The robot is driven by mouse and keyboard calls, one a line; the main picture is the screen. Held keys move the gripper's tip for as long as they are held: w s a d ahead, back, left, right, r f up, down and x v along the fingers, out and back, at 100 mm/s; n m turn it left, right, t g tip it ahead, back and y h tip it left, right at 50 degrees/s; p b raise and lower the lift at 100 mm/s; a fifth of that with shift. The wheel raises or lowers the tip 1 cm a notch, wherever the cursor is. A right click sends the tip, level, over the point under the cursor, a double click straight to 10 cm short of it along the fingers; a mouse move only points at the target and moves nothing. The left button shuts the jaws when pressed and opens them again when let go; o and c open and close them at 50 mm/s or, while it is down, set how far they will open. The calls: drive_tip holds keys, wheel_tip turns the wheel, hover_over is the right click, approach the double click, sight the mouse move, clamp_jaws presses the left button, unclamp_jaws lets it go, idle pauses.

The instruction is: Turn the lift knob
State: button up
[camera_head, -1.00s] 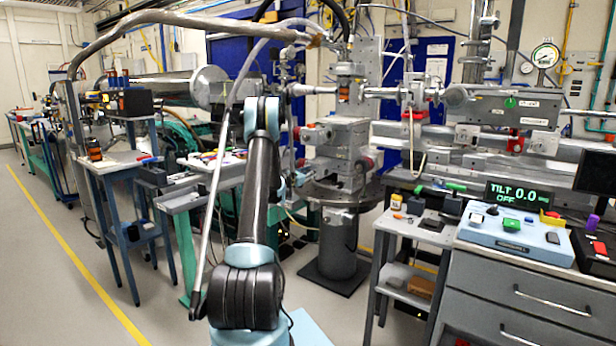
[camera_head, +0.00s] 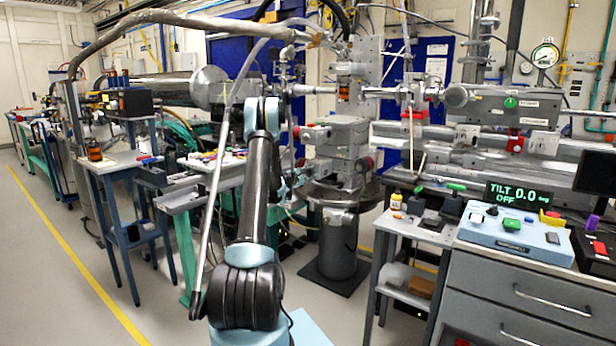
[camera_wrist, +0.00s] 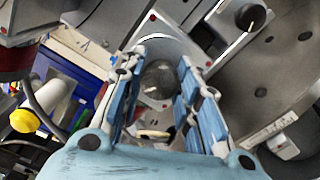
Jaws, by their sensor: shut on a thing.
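In the wrist view my gripper (camera_wrist: 160,60) has its two blue-padded fingers on either side of a round grey knob (camera_wrist: 159,82) on a light grey plate. The fingers are shut on this knob; their exact contact is hard to see. No label shows that names it the lift knob. A second knob (camera_wrist: 251,17), dark with a white mark, sits apart at the upper right. In the head view my arm reaches toward the grey stage block (camera_head: 345,133) on its round pedestal, and my gripper is hidden there.
A beam pipe (camera_head: 315,90) runs close to the stage. At right are a small cart (camera_head: 425,232) and a control box (camera_head: 540,240) beside a display reading TILT 0.0, OFF (camera_head: 517,196). Open floor lies at left.

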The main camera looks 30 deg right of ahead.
drive_tip(key=m, duration=0.5)
drive_tip(key=shift+s+f+m, duration=0.15)
drive_tip(key=shift+m, duration=0.15)
drive_tip(key=m, duration=0.5)
drive_tip(key=shift+s+m, duration=0.1)
drive_tip(key=shift+m, duration=0.3)
drive_tip(key=o, duration=1.1)
drive_tip(key=shift+f, duration=0.1)
drive_tip(key=shift+a, duration=0.1)
